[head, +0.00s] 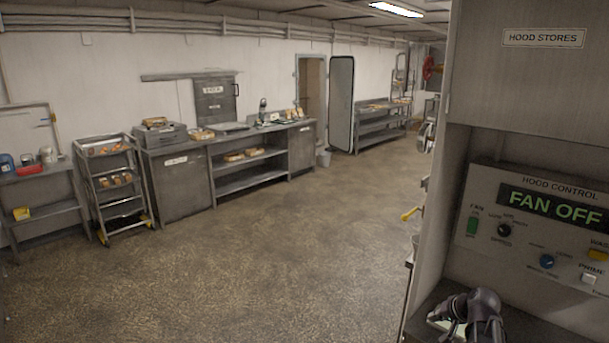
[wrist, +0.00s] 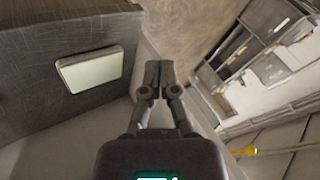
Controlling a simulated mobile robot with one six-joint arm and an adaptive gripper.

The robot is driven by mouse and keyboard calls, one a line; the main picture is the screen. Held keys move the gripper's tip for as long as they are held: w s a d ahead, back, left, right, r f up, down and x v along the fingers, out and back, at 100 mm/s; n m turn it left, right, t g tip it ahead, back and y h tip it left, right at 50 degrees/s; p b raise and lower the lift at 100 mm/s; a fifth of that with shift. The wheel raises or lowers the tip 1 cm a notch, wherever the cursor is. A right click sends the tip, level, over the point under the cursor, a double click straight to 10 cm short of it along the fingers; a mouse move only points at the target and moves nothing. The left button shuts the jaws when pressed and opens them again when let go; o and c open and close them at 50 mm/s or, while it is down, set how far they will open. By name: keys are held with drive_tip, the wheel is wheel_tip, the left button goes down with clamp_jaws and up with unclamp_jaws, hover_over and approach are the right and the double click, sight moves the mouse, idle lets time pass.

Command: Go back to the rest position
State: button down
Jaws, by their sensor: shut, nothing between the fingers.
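My gripper (wrist: 158,80) shows in the middle of the wrist view with its two dark fingers together and nothing between them. Part of my dark arm shows at the bottom right of the head view, in front of the hood control panel (head: 540,235). The panel's display reads FAN OFF. In the wrist view the fingers point past a dark grey surface with a pale rectangular plate (wrist: 90,68), which lies to their left. The fingers appear apart from it.
A grey cabinet marked HOOD STORES (head: 540,90) stands above the panel at right. A wheeled rack (head: 118,190) and a long counter (head: 245,180) line the far wall. The floor (head: 240,270) between is clear.

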drive_tip(key=s+a+f+n+g+h, duration=0.1)
drive_tip(key=s+a+n+g, duration=0.1)
drive_tip(key=s+a, duration=0.2)
drive_tip(key=s+a+f+n+g+h, duration=0.1)
drive_tip(key=s+a, duration=0.3)
drive_tip(key=a, duration=0.6)
drive_tip(key=s+a+f+n+g+h, duration=0.1)
drive_tip(key=s+a+f+n+g, duration=0.1)
drive_tip(key=a, duration=0.5)
drive_tip(key=shift+s+f+n+g+b, duration=0.45)
drive_tip(key=shift+s+g, duration=0.45)
drive_tip(key=shift+s, duration=0.35)
drive_tip(key=shift+d, duration=0.1)
